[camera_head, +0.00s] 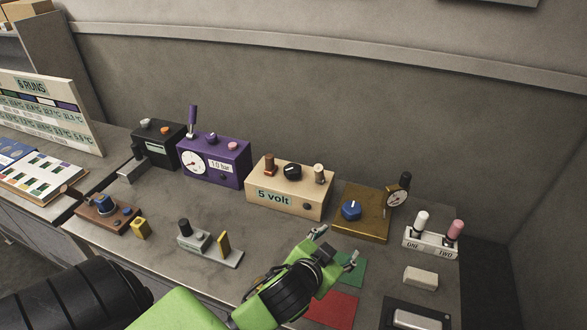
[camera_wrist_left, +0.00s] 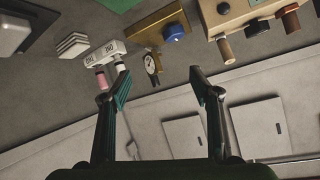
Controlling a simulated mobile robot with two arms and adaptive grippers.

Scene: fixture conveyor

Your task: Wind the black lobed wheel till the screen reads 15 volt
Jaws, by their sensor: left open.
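The black lobed wheel (camera_head: 292,171) sits on top of a beige box (camera_head: 314,210) at the back of the bench. The screen (camera_head: 274,197) on the box's front reads 5 volt. A brown post and a pale-topped brown post stand either side of the wheel. The wheel also shows at the top right of the left wrist view (camera_wrist_left: 257,27). My left gripper (camera_head: 335,247) is open and empty, in front of and to the right of the beige box, apart from the wheel. It shows open in the left wrist view (camera_wrist_left: 160,85). My right gripper is not in view.
A brass box (camera_head: 364,226) with a blue knob and gauge stands right of the beige box, a purple 10 bar box (camera_head: 226,169) left of it. A white ONE/TWO block (camera_head: 431,245) is farther right. Small fixtures (camera_head: 203,242) stand in front. A wall closes the back.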

